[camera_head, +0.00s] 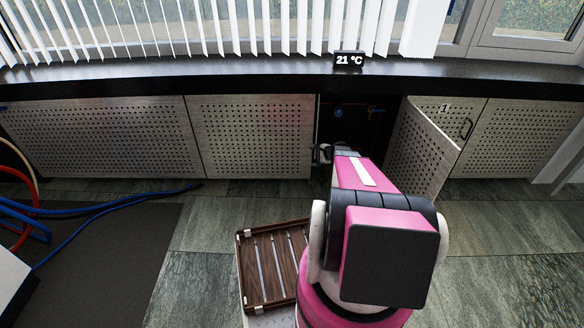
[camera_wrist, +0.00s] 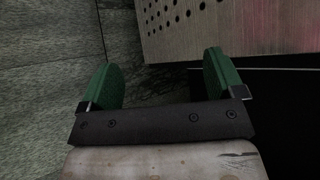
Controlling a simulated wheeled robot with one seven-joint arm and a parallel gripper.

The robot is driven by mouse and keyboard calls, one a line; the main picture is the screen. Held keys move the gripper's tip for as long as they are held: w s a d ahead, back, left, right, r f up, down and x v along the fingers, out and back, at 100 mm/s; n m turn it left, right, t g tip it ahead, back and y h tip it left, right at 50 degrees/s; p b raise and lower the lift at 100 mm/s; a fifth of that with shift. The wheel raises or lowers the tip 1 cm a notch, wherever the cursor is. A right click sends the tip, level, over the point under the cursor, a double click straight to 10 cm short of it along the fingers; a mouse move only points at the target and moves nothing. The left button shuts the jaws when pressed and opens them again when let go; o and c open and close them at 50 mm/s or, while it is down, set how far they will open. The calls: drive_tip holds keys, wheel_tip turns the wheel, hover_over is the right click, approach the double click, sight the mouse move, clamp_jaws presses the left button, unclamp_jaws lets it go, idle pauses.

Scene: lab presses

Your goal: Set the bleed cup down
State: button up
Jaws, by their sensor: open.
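My gripper (camera_wrist: 163,75) is open in the wrist view, with two green finger pads set apart. I see no cup held between them; only a dark, unclear surface shows there. In the head view my gripper (camera_head: 321,154) is low in front of the open cabinet bay (camera_head: 345,130), partly hidden by my own pink arm. I cannot make out the bleed cup in either view. A blue round part (camera_head: 338,112) and a thin orange line show inside the dark bay.
A perforated door (camera_head: 420,150) stands open right of the bay. A closed perforated panel (camera_head: 250,135) is on its left. A slatted wooden tray (camera_head: 272,262) is near my arm. Blue and red hoses (camera_head: 90,220) lie at left. Tiled floor between is clear.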

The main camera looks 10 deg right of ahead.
drive_tip(key=s+a+r+n+g+h, duration=0.1)
drive_tip(key=s+a+r+n+g, duration=0.4)
drive_tip(key=s+a+r+n, duration=0.65)
drive_tip(key=s+a+r+n+g+h, duration=0.1)
drive_tip(key=s+a+r+n+h, duration=0.1)
drive_tip(key=s, duration=0.6)
drive_tip(key=s+a+r+n+g+h, duration=0.2)
drive_tip(key=s+a+r+n+h, duration=0.1)
drive_tip(key=s+a+r, duration=0.3)
wheel_tip(320, 180, up, 2)
drive_tip(key=s+n, duration=0.1)
drive_tip(key=s, duration=0.1)
drive_tip(key=shift+s+r+h, duration=0.15)
drive_tip(key=shift+s+h, duration=0.15)
drive_tip(key=shift+n, duration=0.25)
